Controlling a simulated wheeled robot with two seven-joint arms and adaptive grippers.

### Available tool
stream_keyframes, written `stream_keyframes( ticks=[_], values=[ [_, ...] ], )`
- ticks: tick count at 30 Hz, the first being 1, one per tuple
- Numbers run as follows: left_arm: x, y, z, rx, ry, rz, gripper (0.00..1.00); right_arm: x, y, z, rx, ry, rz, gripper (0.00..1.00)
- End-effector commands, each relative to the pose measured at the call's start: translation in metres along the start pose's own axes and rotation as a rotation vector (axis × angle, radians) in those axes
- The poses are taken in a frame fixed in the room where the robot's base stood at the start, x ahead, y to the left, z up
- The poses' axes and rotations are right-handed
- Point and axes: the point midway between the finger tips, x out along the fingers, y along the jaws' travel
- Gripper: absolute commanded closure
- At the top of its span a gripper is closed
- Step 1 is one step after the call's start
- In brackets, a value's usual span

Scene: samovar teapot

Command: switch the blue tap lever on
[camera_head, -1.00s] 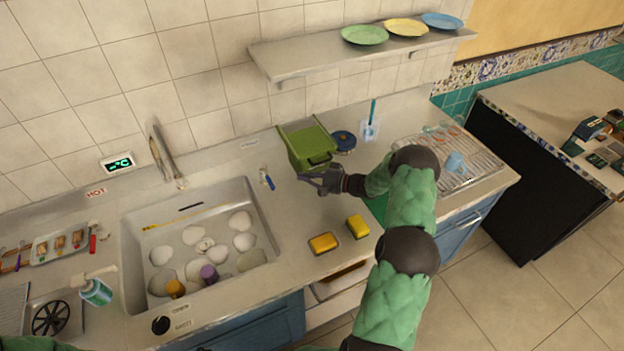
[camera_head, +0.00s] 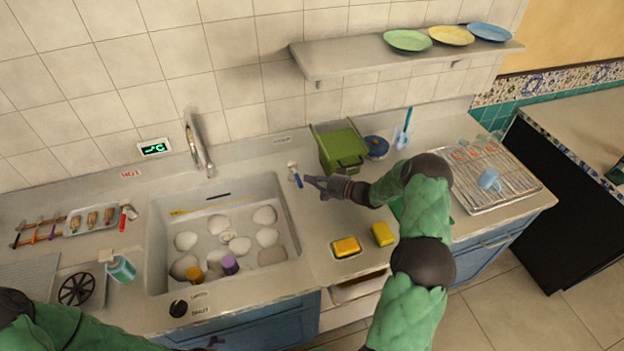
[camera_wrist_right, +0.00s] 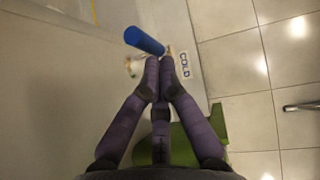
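The blue tap lever (camera_head: 298,180) stands on the counter to the right of the sink, on a small pale metal base. In the right wrist view the blue lever (camera_wrist_right: 145,41) is just beyond my fingertips, slightly left. My right gripper (camera_head: 308,182) is beside the lever, on its right. In the wrist view its fingertips (camera_wrist_right: 160,62) are together with nothing between them. I cannot tell whether they touch the lever. My left gripper (camera_head: 213,343) is a dark shape at the bottom edge, too small to read.
The sink (camera_head: 163,255) with several dishes is left of the lever. A green bin (camera_head: 338,148) stands behind my right gripper. Yellow sponges (camera_head: 346,246) lie in front. A red tap lever (camera_head: 128,212) is left of the sink. A shelf (camera_head: 370,58) hangs above.

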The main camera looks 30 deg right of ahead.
Motion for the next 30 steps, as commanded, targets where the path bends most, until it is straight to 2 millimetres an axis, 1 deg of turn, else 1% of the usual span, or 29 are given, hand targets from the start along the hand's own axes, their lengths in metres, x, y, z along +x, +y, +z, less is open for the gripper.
stream_keyframes(
  ticks=[22,30],
  values=[
    [-0.006,0.002,0.000,0.000,0.000,0.000,0.00,0.005,-0.002,0.010,0.016,0.099,0.015,1.00],
    [-0.010,0.004,0.000,0.000,0.000,0.000,0.00,0.012,-0.005,0.021,0.029,0.184,0.026,1.00]
  ],
)
